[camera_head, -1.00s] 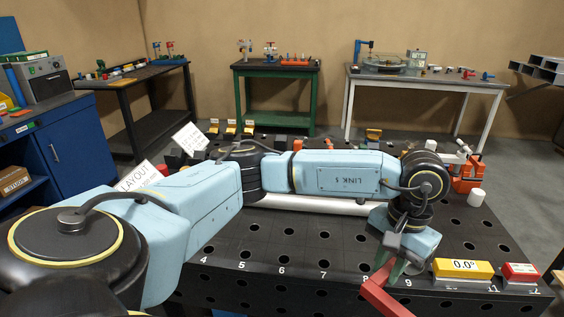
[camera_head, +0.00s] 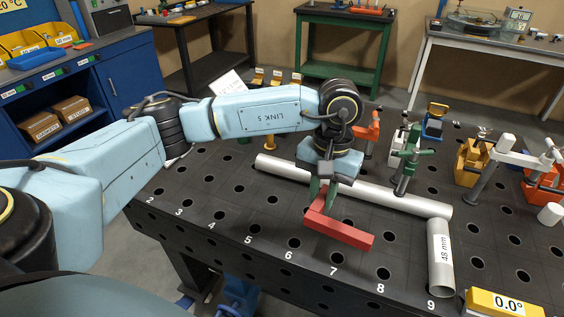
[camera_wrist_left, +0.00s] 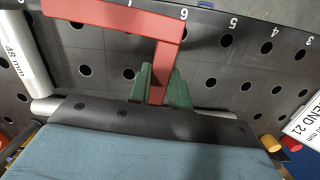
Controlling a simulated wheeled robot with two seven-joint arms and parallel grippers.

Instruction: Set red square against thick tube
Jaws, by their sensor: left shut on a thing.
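The red square (camera_head: 346,234) is an L-shaped bar. My left gripper (camera_head: 318,197) is shut on one leg of it, above the black perforated table. In the left wrist view the red square (camera_wrist_left: 115,17) extends from the green fingers (camera_wrist_left: 162,88) toward the numbered edge. A long pale tube (camera_head: 400,201) lies behind the gripper, partly hidden by it. A shorter, thicker-looking tube (camera_head: 440,262) marked 48 mm lies to the right of the red square, apart from it; it also shows in the left wrist view (camera_wrist_left: 27,55). My right gripper is not seen.
Green (camera_head: 408,160), orange (camera_head: 369,135) and yellow (camera_head: 471,160) clamps stand behind the long tube. A yellow 0.0° gauge (camera_head: 492,304) sits at the front right. The perforated table (camera_head: 215,225) is clear left of the red square.

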